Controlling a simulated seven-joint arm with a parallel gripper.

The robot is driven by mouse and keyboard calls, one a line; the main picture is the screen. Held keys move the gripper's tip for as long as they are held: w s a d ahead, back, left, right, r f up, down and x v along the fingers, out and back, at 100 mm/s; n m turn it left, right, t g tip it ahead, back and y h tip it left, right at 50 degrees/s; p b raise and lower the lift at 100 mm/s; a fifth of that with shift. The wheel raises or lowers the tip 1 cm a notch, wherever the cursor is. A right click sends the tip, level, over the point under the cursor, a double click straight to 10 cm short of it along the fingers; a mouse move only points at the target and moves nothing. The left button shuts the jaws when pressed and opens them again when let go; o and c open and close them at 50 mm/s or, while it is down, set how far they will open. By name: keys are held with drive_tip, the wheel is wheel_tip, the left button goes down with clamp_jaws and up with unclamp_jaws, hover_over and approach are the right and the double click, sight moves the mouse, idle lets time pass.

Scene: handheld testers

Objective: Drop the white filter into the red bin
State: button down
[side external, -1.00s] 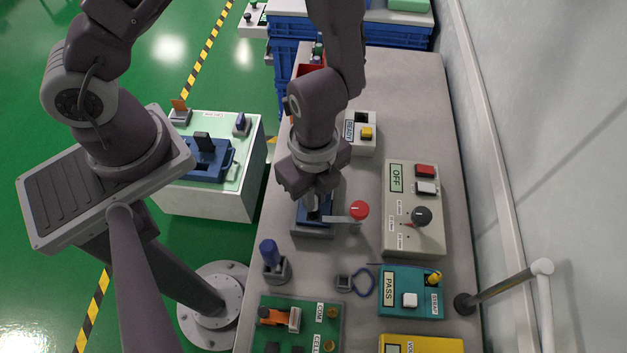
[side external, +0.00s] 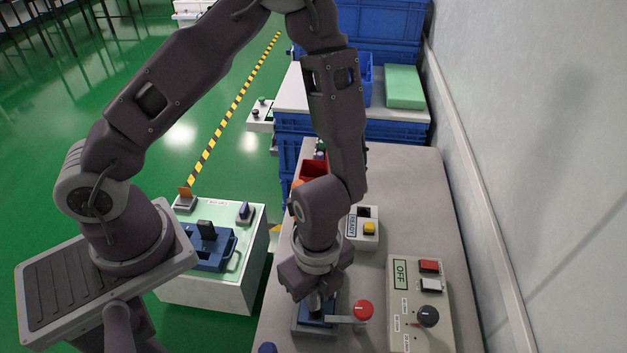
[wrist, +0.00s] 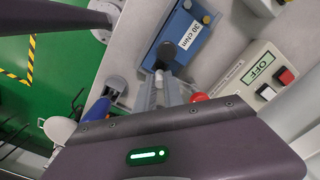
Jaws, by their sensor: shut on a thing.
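My gripper (side external: 318,300) points down at a blue tester (side external: 314,318) on the grey bench. In the wrist view its fingers (wrist: 161,84) are shut on a small pale piece, mostly hidden between the tips. I cannot tell whether this is the white filter. The blue tester also shows there (wrist: 183,33), with a "30 cNm" label and a dark round part just beyond the fingertips. The red bin (side external: 314,169) stands farther back on the bench, partly hidden by my arm.
A lever with a red knob (side external: 363,310) stands close right of my gripper. A grey box marked OFF (side external: 420,300) and a READY box (side external: 364,228) are on the bench. A wall bounds the right. The bench's back right is clear.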

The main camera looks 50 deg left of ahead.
wheel_tip(320, 180, up, 10)
drive_tip(key=n, duration=0.9)
hover_over(319, 162)
drive_tip(key=s+d, duration=0.3)
drive_tip(key=d, duration=0.1)
wheel_tip(319, 162, down, 4)
drive_tip(key=shift+a+f, duration=0.2)
drive_tip(key=shift+f, duration=3.25)
drive_tip(key=c, duration=1.4)
unclamp_jaws()
drive_tip(key=shift+o, duration=0.2)
